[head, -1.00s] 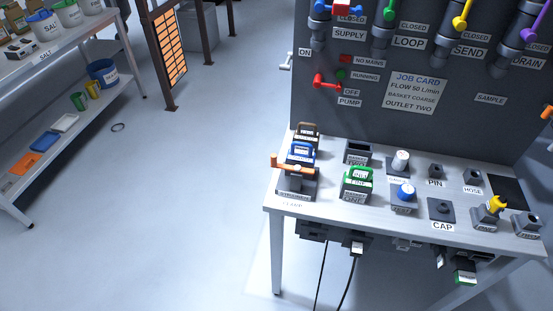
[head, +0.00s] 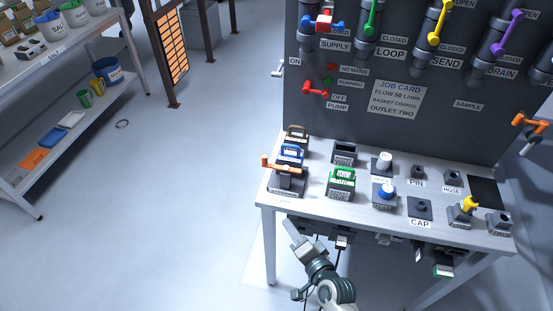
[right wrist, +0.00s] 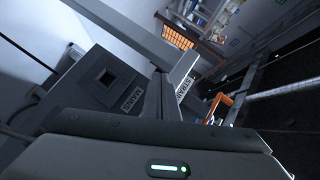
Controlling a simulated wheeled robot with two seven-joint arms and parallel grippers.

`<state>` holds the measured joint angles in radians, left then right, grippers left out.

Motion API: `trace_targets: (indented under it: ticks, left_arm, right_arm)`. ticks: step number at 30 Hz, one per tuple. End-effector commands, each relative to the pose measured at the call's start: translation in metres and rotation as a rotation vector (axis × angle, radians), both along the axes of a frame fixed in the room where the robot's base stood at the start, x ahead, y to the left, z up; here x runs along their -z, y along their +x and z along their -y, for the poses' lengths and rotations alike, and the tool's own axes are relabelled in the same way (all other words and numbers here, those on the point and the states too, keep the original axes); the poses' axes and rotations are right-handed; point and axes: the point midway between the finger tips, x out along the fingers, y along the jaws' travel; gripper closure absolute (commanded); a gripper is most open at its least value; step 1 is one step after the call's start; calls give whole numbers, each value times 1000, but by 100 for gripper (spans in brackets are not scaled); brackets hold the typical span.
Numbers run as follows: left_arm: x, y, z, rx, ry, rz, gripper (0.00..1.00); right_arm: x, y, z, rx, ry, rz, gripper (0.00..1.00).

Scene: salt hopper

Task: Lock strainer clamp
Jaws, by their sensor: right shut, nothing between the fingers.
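The strainer clamp with its orange handle (head: 280,163) stands at the left front corner of the table, and the handle lies across its top. A blue-framed basket (head: 291,152) is just behind the handle. An orange part, likely this handle, shows in the right wrist view (right wrist: 222,103). My right gripper (head: 291,226) is shut and empty. In the head view it appears just in front of the table's front edge, below the clamp in the picture, and apart from it. Its grey fingers also cross the right wrist view (right wrist: 160,72). My left gripper is out of view.
A green-framed basket (head: 341,180), a blue-topped part (head: 387,191) and a yellow-handled part (head: 468,203) stand along the table (head: 310,204). The dark valve panel (head: 345,60) rises behind. Cables and plugs hang under the front edge. The floor at left is open.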

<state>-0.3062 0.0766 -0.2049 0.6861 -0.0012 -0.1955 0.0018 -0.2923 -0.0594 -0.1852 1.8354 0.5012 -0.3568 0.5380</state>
Motion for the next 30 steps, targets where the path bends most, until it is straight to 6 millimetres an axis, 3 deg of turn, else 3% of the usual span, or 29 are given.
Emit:
trace_targets:
  ticks: [1,3,7,11,15,30]
  left_arm:
    - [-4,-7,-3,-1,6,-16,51]
    - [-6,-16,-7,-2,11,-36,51]
    - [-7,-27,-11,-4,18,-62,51]
    - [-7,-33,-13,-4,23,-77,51]
    - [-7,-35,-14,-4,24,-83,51]
    - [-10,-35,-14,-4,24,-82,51]
  right_arm:
    - [-31,5,-2,8,53,24,100]
    - [-64,9,-4,14,122,47,100]
    - [-113,24,-7,57,296,101,100]
    - [-143,33,-6,90,419,136,100]
    - [-153,36,-5,101,467,148,100]
    - [-153,43,-7,102,467,149,100]
